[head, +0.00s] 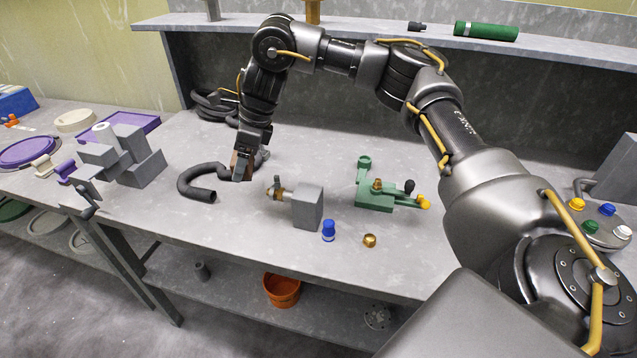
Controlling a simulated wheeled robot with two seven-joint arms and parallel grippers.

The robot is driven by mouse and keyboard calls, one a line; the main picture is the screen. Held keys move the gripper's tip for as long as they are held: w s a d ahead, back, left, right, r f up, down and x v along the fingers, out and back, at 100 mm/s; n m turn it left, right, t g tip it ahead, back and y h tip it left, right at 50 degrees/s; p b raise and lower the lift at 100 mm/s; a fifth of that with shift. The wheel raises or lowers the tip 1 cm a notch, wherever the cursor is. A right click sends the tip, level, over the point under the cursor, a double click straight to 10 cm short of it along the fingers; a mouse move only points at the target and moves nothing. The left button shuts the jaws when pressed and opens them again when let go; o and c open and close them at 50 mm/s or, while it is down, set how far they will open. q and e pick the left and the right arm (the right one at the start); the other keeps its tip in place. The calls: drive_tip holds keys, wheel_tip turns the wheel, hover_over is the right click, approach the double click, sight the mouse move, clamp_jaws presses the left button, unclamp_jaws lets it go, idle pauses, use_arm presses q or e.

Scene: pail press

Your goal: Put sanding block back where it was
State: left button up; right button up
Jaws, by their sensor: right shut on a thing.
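My right gripper (246,157) points down over the middle-left of the grey bench. It is shut on a small brown block, likely the sanding block (240,166), mostly hidden by the fingers. The block's lower end is close to the bench, beside the dark curved hose; I cannot tell whether it touches either. My left gripper is not in view.
A dark curved hose (201,193) lies by the gripper. A grey block with a brass fitting (307,207), a blue bottle (328,231), a brass nut (370,240) and a green fixture (375,196) stand to the right.

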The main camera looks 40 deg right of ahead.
drive_tip(key=d+m+t+h, duration=0.1)
drive_tip(key=d+m, duration=0.3)
drive_tip(key=d, duration=0.3)
drive_tip(key=p, duration=0.1)
hover_over(313, 179)
drive_tip(key=s, duration=0.1)
drive_tip(key=f, duration=0.8)
drive_tip(key=shift+a, duration=0.25)
drive_tip(key=shift+s+d+f, duration=0.1)
drive_tip(key=shift+d+f, duration=0.15)
drive_tip(key=shift+f, duration=0.15)
drive_tip(key=f, duration=0.1)
drive_tip(key=f+p, duration=0.1)
drive_tip(key=f, duration=0.1)
drive_tip(key=shift+s+d, duration=0.1)
drive_tip(key=shift+d, duration=0.25)
drive_tip(key=shift+f, duration=0.45)
